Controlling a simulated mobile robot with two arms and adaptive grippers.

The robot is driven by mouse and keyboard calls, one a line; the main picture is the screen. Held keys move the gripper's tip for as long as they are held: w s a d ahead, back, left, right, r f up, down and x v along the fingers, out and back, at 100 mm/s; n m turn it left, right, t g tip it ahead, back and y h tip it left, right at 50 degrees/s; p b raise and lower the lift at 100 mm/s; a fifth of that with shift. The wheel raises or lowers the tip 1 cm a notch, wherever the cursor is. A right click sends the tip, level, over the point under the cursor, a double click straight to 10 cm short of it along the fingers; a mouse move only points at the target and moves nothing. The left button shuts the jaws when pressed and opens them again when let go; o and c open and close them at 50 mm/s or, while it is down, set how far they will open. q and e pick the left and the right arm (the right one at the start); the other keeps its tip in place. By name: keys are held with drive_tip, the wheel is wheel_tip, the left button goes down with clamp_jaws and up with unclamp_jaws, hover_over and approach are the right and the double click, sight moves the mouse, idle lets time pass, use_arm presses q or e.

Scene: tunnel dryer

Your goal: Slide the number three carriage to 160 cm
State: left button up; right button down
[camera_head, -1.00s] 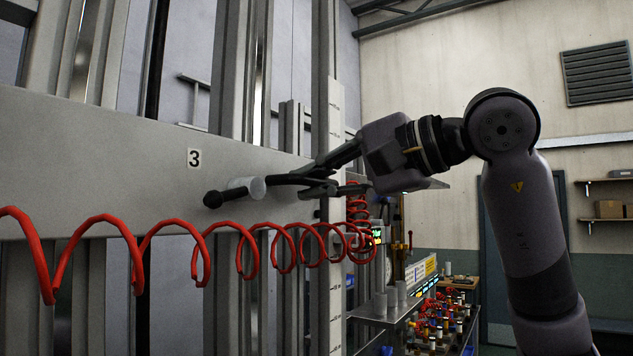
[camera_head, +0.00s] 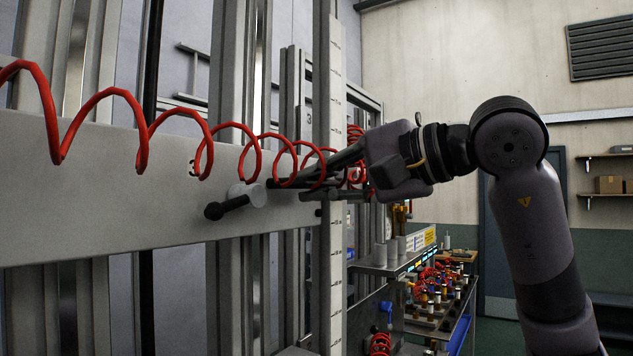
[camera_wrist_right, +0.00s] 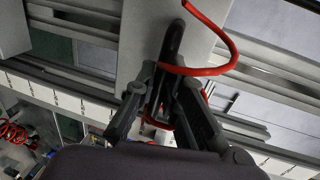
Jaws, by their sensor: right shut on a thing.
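The number three carriage (camera_head: 110,205) is a wide pale grey beam across the left of the head view. Its "3" label is mostly hidden behind a red coil. A lever with a black knob (camera_head: 228,206) sticks out on a pale round boss. My right gripper (camera_head: 300,188) is shut on the carriage's dark handle, which shows between its fingers in the wrist view (camera_wrist_right: 173,42). A white vertical scale (camera_head: 336,100) stands just right of the beam's end; its figures are too small to read. My left gripper is not in view.
A red coiled hose (camera_head: 141,140) hangs across the front of the carriage and passes close to my right gripper. Grey uprights (camera_head: 235,60) stand behind. A bench with colourful valve parts (camera_head: 440,285) stands at lower right, below my right arm.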

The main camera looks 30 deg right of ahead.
drive_tip(key=c, duration=2.1)
unclamp_jaws()
drive_tip(key=shift+a+f, duration=0.1)
drive_tip(key=shift+f, duration=0.4)
drive_tip(key=shift+c, duration=0.2)
drive_tip(key=shift+o, duration=1.3)
drive_tip(key=shift+s, duration=0.1)
drive_tip(key=shift+o, duration=1.2)
drive_tip(key=shift+r, duration=0.2)
drive_tip(key=v, duration=1.2)
drive_tip(key=shift+r, duration=0.1)
